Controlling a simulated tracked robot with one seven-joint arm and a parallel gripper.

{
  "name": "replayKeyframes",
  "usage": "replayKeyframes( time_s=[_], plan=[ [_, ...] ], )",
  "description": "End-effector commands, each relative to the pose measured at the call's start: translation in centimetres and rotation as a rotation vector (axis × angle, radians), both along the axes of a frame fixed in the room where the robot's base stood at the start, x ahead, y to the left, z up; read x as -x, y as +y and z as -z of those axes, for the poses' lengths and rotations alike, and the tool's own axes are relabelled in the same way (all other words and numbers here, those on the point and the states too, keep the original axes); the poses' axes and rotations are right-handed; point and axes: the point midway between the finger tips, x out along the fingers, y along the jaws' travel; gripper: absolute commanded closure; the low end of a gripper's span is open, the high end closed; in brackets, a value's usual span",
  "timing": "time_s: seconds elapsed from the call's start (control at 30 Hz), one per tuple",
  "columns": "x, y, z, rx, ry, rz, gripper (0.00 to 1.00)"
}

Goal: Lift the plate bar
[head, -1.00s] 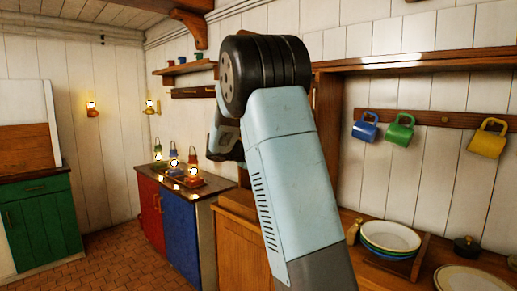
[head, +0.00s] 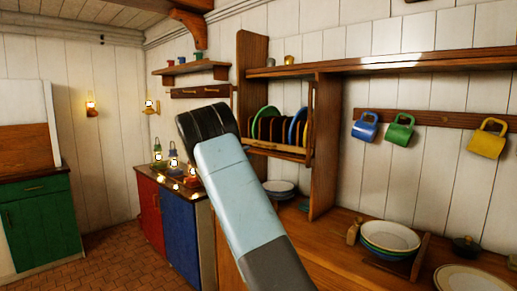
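Several coloured plates (head: 268,124), green, red and blue among them, stand on edge in a wooden wall rack right of my arm. A light wooden bar (head: 275,153) runs across the front of the rack, low before the plates; I take it for the plate bar. It looks to be down in place, but its ends are too small to judge. My gripper does not show.
Below the rack, a wooden counter (head: 330,255) holds stacked bowls (head: 390,238) and a lidded pot (head: 466,247). Blue, green and yellow mugs (head: 400,130) hang at right. Lit lanterns (head: 173,163) stand on the cabinets at left. The tiled floor (head: 105,258) is clear.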

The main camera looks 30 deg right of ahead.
Motion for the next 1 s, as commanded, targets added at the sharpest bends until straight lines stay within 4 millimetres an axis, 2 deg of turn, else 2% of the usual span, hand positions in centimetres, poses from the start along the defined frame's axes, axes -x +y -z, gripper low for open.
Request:
replayKeyframes(
  time_s=[0.3,0.5,0.7,1.0],
  plan=[
    [-1.9,-5.3,-1.1,0.000,0.001,0.002,0.65],
    [-2.8,-7.8,-1.7,-0.001,-0.001,0.000,0.65],
    [-3.3,-9.1,-1.9,-0.001,0.000,0.000,0.65],
    [-3.4,-9.3,-2.0,-0.001,0.000,0.000,0.65]
  ],
)
